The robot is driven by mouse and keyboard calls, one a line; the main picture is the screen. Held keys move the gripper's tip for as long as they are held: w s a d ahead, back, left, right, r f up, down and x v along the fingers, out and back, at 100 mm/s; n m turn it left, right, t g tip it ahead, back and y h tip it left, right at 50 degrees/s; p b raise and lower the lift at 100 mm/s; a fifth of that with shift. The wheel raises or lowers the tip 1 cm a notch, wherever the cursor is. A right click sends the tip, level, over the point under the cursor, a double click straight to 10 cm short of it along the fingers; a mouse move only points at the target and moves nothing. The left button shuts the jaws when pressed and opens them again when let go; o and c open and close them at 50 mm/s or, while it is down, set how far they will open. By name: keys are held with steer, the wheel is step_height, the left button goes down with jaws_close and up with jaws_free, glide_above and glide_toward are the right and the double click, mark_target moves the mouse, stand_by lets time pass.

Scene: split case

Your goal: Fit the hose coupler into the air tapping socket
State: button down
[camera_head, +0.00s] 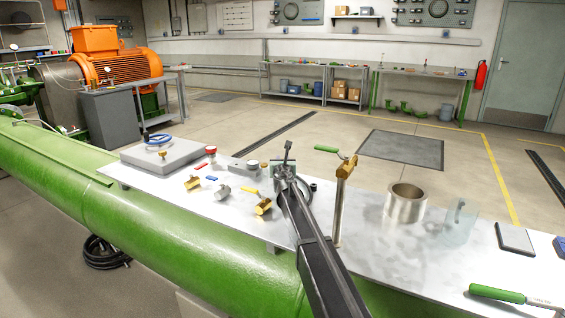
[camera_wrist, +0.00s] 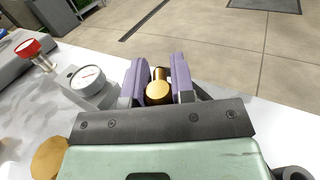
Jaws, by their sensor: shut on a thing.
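My gripper (camera_wrist: 158,88) has two purple fingers, shut on a small brass cylindrical piece, likely the hose coupler (camera_wrist: 158,94). In the head view my gripper (camera_head: 279,168) is over the far edge of the metal bench, right of the dial gauge; the arm hides the held piece there.
The dial gauge (camera_wrist: 88,77) stands close left of my fingers. A metal cup (camera_head: 405,205) and a clear cup (camera_head: 459,222) stand right.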

steer(key=c, duration=0.9)
jaws_free()
steer(key=s, duration=1.1)
steer(key=shift+a, duration=0.2)
steer(key=shift+w, duration=0.1)
